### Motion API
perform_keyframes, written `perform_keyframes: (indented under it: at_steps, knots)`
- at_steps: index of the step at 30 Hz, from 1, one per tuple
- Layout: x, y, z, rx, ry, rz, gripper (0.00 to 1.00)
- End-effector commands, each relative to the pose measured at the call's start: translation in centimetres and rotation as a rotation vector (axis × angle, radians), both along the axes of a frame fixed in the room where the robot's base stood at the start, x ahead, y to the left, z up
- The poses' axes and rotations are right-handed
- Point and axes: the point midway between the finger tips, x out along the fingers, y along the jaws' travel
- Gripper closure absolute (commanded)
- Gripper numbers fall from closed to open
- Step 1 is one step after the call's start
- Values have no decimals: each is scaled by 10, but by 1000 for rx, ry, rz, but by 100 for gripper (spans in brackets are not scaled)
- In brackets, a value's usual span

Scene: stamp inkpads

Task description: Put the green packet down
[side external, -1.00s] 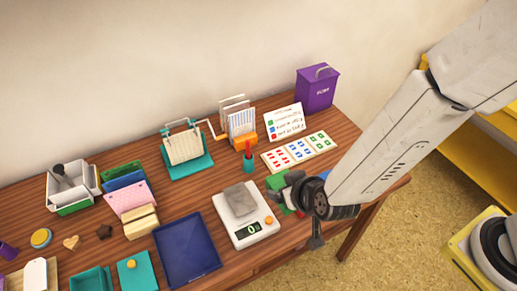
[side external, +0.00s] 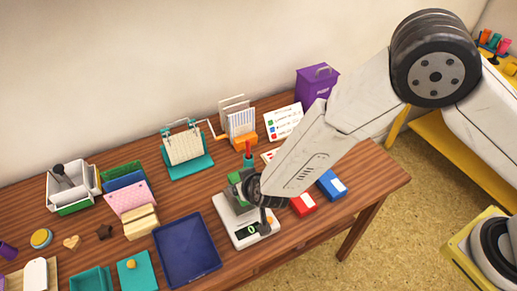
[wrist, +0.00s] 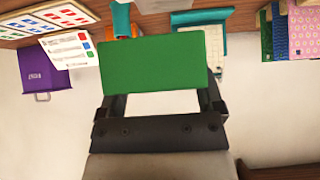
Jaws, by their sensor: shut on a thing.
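My gripper (side external: 250,190) is shut on the green packet (side external: 235,178) and holds it over the back part of the white scale (side external: 249,238). In the wrist view the green packet (wrist: 152,60) is a flat green block held across between the two fingers of my gripper (wrist: 160,98). The scale's display reads 0. The grey slab on the scale is mostly hidden behind my gripper. I cannot tell whether the packet touches anything below.
A red packet (side external: 303,204) and a blue packet (side external: 331,185) lie on the table to the right. A dark blue tray (side external: 188,250) is left of the scale. A teal pen cup (side external: 249,161) stands close behind. The right end of the table (side external: 370,178) is clear.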

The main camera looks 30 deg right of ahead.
Motion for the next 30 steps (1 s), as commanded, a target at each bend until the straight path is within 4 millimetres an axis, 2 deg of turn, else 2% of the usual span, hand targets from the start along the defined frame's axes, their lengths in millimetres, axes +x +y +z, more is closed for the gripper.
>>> perform_keyframes:
  at_steps: [6,17,30]
  knots:
    - [11,6,-15,0,0,0,91]
    - [15,8,-20,0,-1,0,91]
    - [18,10,-53,0,-2,1,91]
